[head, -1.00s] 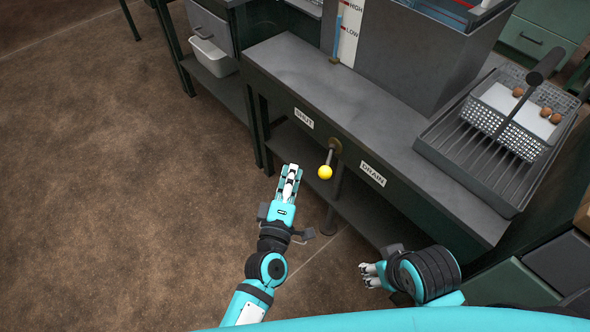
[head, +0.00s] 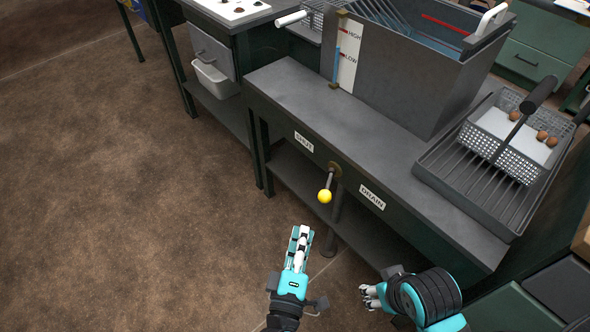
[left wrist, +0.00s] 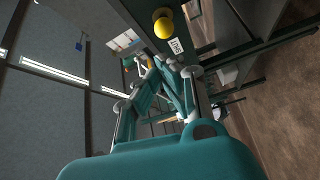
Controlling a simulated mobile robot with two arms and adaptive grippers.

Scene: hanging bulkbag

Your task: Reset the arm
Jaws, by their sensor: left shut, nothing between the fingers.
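My left gripper (head: 300,236) is shut and empty, low in front of the bench. It stands below and to the left of the yellow-knobbed drain lever (head: 325,195), apart from it. In the left wrist view the gripper's fingers (left wrist: 166,68) are together, and the yellow knob (left wrist: 163,26) shows beyond them. My right gripper (head: 370,297) is low at the right, beside my left one; its fingers are small in view, and I cannot tell whether they are open.
The metal bench (head: 290,82) carries a tank (head: 395,90) with a level gauge and a drain rack (head: 470,175) holding a wire basket (head: 500,148) of brown round items. SHUT and DRAIN labels flank the lever. The brown floor at left is clear.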

